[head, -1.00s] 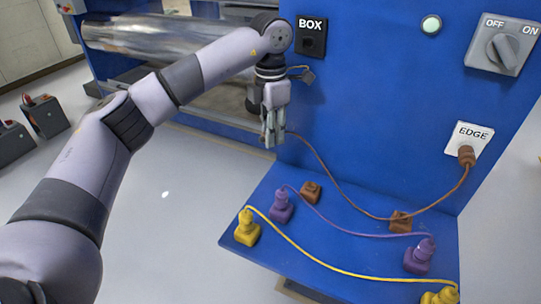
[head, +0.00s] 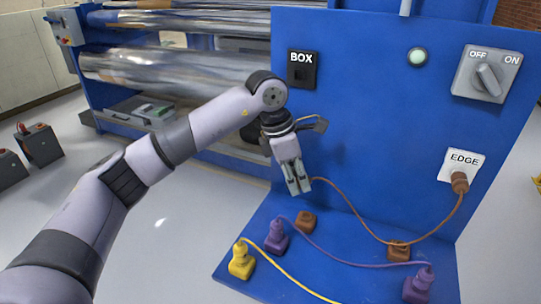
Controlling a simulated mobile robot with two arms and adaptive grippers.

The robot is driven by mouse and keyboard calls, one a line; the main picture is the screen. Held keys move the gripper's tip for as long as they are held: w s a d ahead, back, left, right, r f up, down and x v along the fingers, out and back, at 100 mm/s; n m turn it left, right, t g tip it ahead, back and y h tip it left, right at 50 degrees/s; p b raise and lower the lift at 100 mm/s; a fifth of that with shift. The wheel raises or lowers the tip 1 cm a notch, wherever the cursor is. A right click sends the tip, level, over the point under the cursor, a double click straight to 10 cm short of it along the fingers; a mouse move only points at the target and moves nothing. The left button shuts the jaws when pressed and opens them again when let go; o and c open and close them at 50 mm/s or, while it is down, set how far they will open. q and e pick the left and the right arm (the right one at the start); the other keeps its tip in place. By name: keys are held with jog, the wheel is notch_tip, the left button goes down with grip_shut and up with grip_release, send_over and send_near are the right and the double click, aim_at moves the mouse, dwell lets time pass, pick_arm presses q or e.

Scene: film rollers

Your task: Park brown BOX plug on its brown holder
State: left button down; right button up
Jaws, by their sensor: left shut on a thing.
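My left gripper (head: 298,187) points down, slightly tilted, in front of the blue panel. Its fingers are shut on the brown BOX plug, which they hide almost fully. The brown cable (head: 345,207) leaves the fingertips and runs down past the right brown holder (head: 398,250), then up to the brown EDGE plug (head: 460,182) in its socket. The left brown holder (head: 305,222) sits on the blue shelf, a little below the gripper and apart from it. The BOX socket (head: 302,69) is empty. My right gripper is out of view.
A purple plug (head: 276,237) and a yellow plug (head: 241,260) stand left of the left brown holder. Another purple plug (head: 418,284) is at the shelf's right front. Purple and yellow cables cross the shelf. A switch (head: 487,75) is on the panel; metal rollers lie behind my arm.

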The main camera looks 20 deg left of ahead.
pick_arm(q)
jog(key=d+f+m+h, duration=0.2)
jog(key=d+m+h, duration=0.2)
jog(key=d+h, duration=0.25)
jog(key=n+t+h, duration=0.2)
jog(key=t+h, duration=0.3)
jog(key=h, duration=0.2)
send_over(300, 218)
jog(key=shift+w+a+f, duration=0.15)
jog(key=shift+w+f, duration=0.2)
jog(key=shift+f, duration=3.75)
jog(key=shift+f, duration=0.1)
jog(key=shift+b, duration=0.5)
jog(key=shift+b, duration=0.45)
